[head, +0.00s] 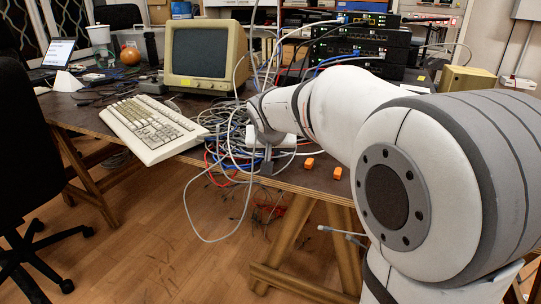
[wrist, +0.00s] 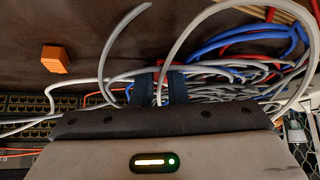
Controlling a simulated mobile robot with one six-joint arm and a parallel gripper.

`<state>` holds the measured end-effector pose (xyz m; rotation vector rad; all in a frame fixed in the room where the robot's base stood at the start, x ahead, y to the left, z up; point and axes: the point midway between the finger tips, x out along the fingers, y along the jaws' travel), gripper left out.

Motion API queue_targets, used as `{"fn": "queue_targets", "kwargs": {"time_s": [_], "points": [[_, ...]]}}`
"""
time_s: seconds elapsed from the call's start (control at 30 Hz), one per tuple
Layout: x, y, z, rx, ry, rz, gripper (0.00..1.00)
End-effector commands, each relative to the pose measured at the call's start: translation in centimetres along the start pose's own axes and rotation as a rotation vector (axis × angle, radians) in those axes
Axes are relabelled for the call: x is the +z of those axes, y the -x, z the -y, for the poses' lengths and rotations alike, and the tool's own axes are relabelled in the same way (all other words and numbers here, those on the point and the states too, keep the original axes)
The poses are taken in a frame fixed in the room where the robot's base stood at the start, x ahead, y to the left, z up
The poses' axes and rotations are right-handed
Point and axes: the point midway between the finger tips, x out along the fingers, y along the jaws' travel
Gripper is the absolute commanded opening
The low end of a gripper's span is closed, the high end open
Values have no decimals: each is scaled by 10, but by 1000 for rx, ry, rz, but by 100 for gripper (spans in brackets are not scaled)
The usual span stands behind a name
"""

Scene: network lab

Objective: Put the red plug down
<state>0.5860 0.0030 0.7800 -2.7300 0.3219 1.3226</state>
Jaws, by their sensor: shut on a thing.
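My gripper (head: 266,166) is low over the front edge of the table, beside a tangle of cables. In the wrist view its two dark fingers (wrist: 158,88) are shut on a pale grey cable (wrist: 178,40), which rises from between them and curves away to the right. Two small orange-red blocks (head: 309,163) (head: 337,173) lie on the table to the right of my gripper. One orange block (wrist: 55,59) also shows in the wrist view, apart from the fingers.
A beige keyboard (head: 153,127) and an old monitor (head: 205,57) are to the left. Black network units (head: 360,45) stand behind. Grey, blue and red cables (head: 228,128) crowd around my gripper, and some hang over the edge. Bare tabletop (head: 325,185) shows around the orange blocks.

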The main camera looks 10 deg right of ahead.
Motion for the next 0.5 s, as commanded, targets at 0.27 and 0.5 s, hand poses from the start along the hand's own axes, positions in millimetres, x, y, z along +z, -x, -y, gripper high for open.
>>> {"fn": "queue_targets", "kwargs": {"time_s": [0.27, 0.5], "points": [[1, -2, 0, 0, 0, -1, 0], [7, -9, 0, 1, 0, 2, 0]]}}
